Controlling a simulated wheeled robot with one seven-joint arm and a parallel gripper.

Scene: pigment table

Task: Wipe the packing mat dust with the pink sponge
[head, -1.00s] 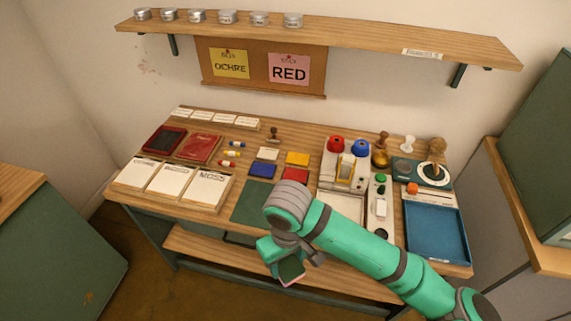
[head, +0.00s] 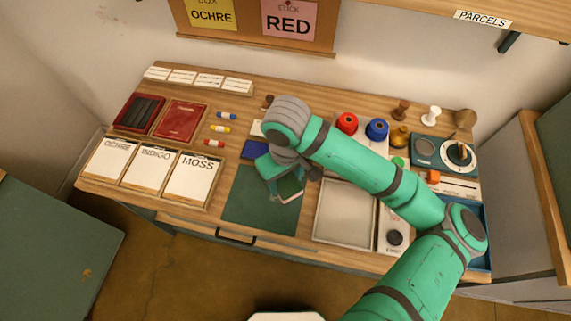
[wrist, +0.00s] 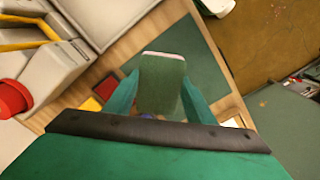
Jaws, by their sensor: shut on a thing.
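The packing mat (head: 250,212) is a dark green sheet at the front middle of the table. In the wrist view the mat (wrist: 208,72) lies beyond the gripper. My gripper (head: 283,181) is shut on the sponge (head: 291,190), which shows a dark green face and a thin pink edge. In the wrist view the sponge (wrist: 162,82) sits between the two teal fingers. The gripper is over the mat's back right part; I cannot tell whether the sponge touches it. No dust can be made out on the mat, part of which my arm and gripper hide.
Three labelled card trays (head: 151,172) stand left of the mat. A pale empty tray (head: 344,215) stands close on its right. Behind are a blue pad (head: 255,149) and red and blue knobs (head: 377,129). A blue tray (head: 479,222) is at the far right.

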